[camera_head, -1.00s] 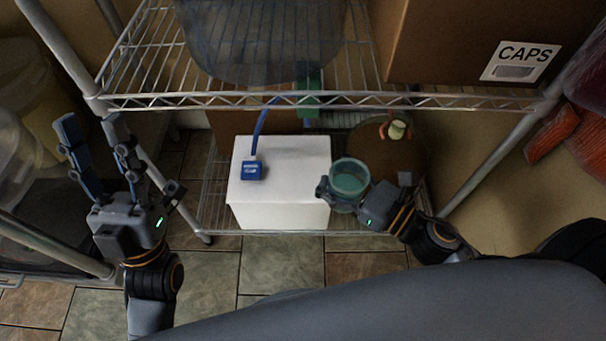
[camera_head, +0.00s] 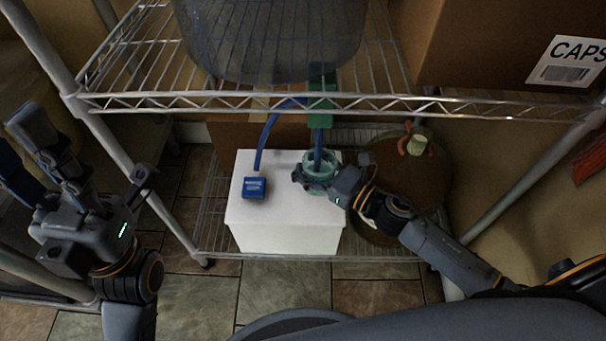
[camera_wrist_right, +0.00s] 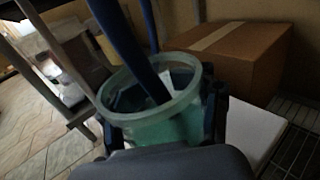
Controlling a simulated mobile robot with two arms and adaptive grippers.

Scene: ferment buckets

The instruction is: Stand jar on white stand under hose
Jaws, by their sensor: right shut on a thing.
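The teal, open-topped jar (camera_head: 319,160) is over the back right part of the white stand's top (camera_head: 238,215). It looks upright. I cannot tell whether its base touches the stand. My right gripper (camera_head: 322,181) is shut around the jar's sides and hides part of it. A blue hose (camera_head: 319,143) comes down from above, and its lower end appears to be in the jar's mouth. In the right wrist view the jar (camera_wrist_right: 165,126) is between the fingers, with the hose (camera_wrist_right: 150,82) crossing its rim. My left gripper (camera_head: 45,145) is open and empty at the far left.
A blue block (camera_head: 254,188) with another blue tube lies on the stand's left side. A wire shelf (camera_head: 240,103) is above, carrying a clear bucket (camera_head: 270,45) and a CAPS box (camera_head: 490,50). A round brown-topped vessel (camera_head: 400,185) stands to the right.

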